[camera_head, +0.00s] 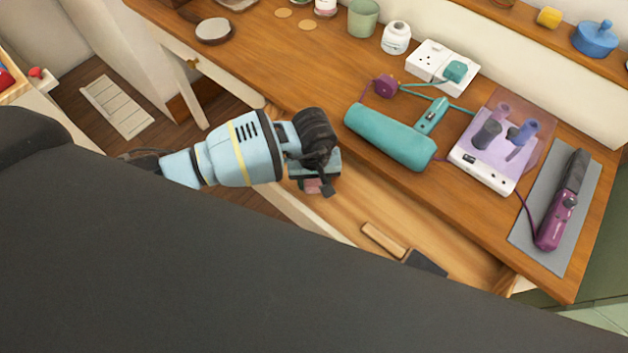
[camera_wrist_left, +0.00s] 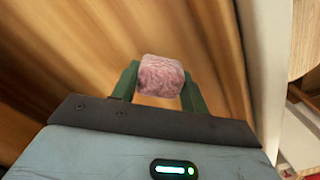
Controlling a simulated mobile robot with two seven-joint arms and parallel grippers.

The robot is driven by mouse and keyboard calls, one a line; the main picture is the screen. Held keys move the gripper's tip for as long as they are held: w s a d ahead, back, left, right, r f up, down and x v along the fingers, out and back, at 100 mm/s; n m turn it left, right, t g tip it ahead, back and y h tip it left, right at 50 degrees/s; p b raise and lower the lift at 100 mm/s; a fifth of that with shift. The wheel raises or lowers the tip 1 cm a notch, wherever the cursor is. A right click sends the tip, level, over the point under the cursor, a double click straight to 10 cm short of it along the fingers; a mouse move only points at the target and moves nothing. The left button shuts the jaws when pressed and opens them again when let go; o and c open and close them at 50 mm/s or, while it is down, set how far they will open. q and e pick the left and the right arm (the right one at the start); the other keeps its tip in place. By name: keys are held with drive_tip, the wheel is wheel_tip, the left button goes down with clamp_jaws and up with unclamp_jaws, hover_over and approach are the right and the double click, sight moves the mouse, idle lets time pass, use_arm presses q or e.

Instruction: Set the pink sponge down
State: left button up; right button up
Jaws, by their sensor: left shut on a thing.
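My left gripper (camera_head: 316,180) comes in from the left and hangs over the open wooden drawer (camera_head: 345,205) at the desk's front. It is shut on the pink sponge (camera_head: 312,186), which is mostly hidden behind the gripper in the head view. In the left wrist view the sponge (camera_wrist_left: 160,76) is a rough pink block between the two green fingers of the left gripper (camera_wrist_left: 160,84), with blurred wood grain behind it. I cannot tell how high it is above the drawer's floor. My right gripper is not in view.
In the drawer lie a wooden block (camera_head: 384,240) and a dark flat thing (camera_head: 426,263). On the desk (camera_head: 285,62) stand a teal roll (camera_head: 390,136), a pale device with curlers (camera_head: 482,168), a purple styler (camera_head: 562,205) on a grey mat (camera_head: 540,225), and a socket block (camera_head: 436,60).

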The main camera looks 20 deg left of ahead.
use_arm(q)
drive_tip(key=shift+f, duration=0.6)
drive_tip(key=shift+f, duration=0.15)
drive_tip(key=o, duration=1)
drive_tip(key=shift+c, duration=0.2)
wheel_tip(320, 180, up, 12)
drive_tip(key=shift+p, duration=0.45)
